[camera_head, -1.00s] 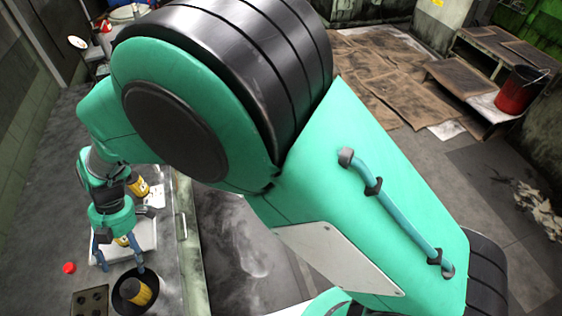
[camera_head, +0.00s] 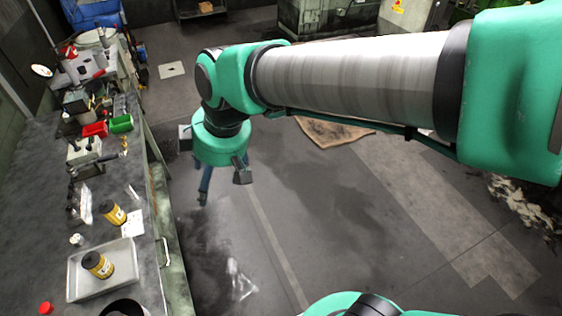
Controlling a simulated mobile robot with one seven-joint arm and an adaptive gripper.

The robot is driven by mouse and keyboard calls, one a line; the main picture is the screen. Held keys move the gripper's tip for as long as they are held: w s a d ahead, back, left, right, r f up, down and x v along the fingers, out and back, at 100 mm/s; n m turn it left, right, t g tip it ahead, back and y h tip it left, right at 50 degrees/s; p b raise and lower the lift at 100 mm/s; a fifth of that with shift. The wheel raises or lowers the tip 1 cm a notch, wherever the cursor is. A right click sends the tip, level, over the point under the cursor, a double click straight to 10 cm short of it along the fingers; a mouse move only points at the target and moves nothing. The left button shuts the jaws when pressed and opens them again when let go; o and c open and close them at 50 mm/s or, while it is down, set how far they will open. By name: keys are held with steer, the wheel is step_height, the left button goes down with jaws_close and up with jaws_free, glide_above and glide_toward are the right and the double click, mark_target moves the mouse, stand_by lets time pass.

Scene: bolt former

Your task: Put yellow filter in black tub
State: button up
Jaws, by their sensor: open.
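One yellow filter (camera_head: 98,264) with a dark top stands in the light grey tray (camera_head: 75,290) on the workbench. Another yellow filter (camera_head: 113,213) stands on the bench just behind the tray. The black tub (camera_head: 122,306) is at the bottom edge, mostly cut off, so its contents are hidden. My gripper (camera_head: 223,188) is open with nothing visible between its fingers. It hangs over the floor, right of the bench and apart from the filters and tub.
The workbench (camera_head: 38,215) runs along the left. Red (camera_head: 95,129) and green (camera_head: 121,123) bins and several tools crowd its far part. A red cap (camera_head: 45,308) lies near the tub. Open floor (camera_head: 330,225) lies right of the bench.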

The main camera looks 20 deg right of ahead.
steer(key=s+d+r+m+t+h, duration=0.1)
steer(key=s+d+r+m, duration=0.1)
steer(key=s+d+m, duration=0.3)
steer(key=s+d+r+m+t+h, duration=0.1)
steer(key=s+d+m, duration=0.4)
steer(key=d, duration=0.6)
steer(key=shift+s+r+m+t, duration=0.3)
steer(key=shift+s+r+t, duration=0.05)
steer(key=shift+t, duration=0.15)
steer(key=shift+d, duration=0.1)
step_height(320, 180, down, 4)
steer(key=b, duration=0.3)
steer(key=shift+r, duration=0.25)
stand_by(0.5)
